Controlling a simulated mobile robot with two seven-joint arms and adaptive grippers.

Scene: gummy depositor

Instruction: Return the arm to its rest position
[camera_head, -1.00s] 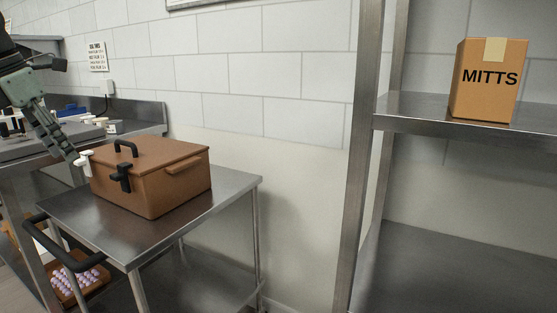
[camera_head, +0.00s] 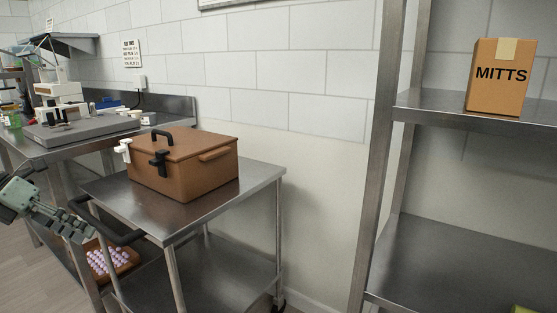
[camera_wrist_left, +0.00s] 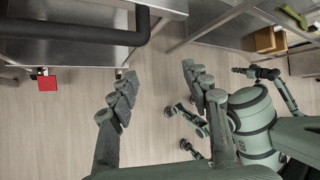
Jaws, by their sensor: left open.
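My left gripper (camera_head: 72,228) is low at the left edge of the head view, beside the cart's handle and away from the brown box. Its two fingers are spread apart with nothing between them, as the left wrist view (camera_wrist_left: 160,88) shows. Below the fingers there is bare floor. Other parts of my body fill the right of the wrist view.
A brown lidded box (camera_head: 190,178) with black and white latches stands on the steel cart (camera_head: 255,182). The cart's black handle (camera_head: 105,228) is close to my left gripper. A steel shelf (camera_head: 450,115) holds a MITTS box (camera_head: 497,85).

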